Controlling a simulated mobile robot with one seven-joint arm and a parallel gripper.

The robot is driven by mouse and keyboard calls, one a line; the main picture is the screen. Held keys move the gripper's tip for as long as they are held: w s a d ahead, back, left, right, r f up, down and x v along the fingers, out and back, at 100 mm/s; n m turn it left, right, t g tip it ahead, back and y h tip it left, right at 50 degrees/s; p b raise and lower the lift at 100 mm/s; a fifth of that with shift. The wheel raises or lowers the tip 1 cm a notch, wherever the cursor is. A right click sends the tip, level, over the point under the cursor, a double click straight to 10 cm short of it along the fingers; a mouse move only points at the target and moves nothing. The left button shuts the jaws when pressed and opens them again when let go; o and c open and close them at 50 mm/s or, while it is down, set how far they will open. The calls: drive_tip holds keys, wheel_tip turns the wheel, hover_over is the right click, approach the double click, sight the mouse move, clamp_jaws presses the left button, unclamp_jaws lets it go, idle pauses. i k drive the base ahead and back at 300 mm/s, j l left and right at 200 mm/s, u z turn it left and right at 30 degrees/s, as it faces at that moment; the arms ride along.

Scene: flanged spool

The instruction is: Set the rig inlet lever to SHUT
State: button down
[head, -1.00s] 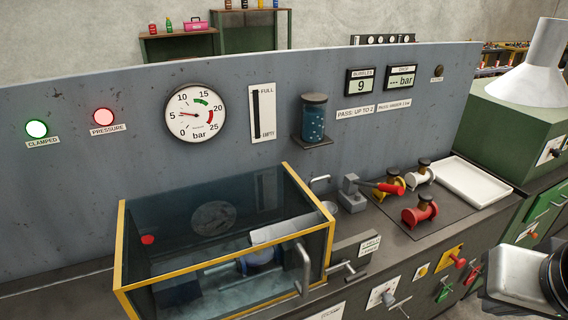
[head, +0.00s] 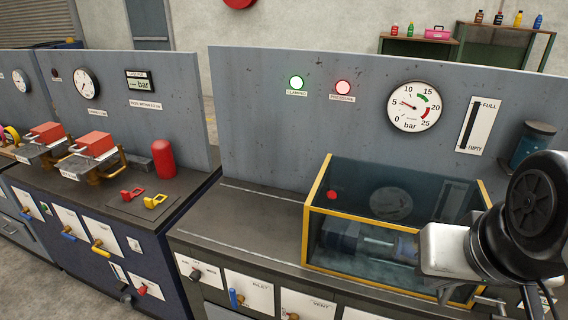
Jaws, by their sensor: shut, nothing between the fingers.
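The rig inlet lever (head: 235,298) is a blue handle on a white plate marked INLET (head: 249,291), low on the grey bench's front in the head view. The handle stands about upright; its position words are too small to read. Part of my arm (head: 480,245) fills the right side, in front of the glass tank's right end. My gripper does not show.
The yellow-framed glass tank (head: 316,209) stands on the bench. A VENT plate (head: 310,305) is right of the inlet plate, and a plate with a black knob (head: 195,274) is left. The gauge (head: 414,106) reads near 5 bar. Green CLAMPED (head: 297,82) and red PRESSURE (head: 343,87) lamps are lit.

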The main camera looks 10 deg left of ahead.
sight(236, 300)
drive_tip(key=j+u, duration=0.1)
drive_tip(key=u, duration=1.25)
drive_tip(key=k+j+z, duration=0.15)
drive_tip(key=k, duration=0.2)
drive_tip(key=k+z, duration=0.6)
drive_tip(key=k+l+z, duration=0.1)
drive_tip(key=k+z, duration=0.35)
drive_tip(key=k+l+z, duration=0.2)
drive_tip(key=z, duration=0.2)
drive_tip(key=i+j, duration=0.15)
drive_tip(key=j, duration=0.25)
drive_tip(key=i+j, duration=0.15)
drive_tip(key=j, duration=0.25)
drive_tip(key=i+j, duration=0.15)
drive_tip(key=j, duration=0.2)
drive_tip(key=i+j, duration=0.15)
drive_tip(key=j, duration=0.25)
drive_tip(key=i+j, duration=0.15)
drive_tip(key=j, duration=0.25)
drive_tip(key=i+j, duration=0.15)
drive_tip(key=j, duration=0.25)
drive_tip(key=i+j, duration=0.15)
drive_tip(key=j, duration=0.25)
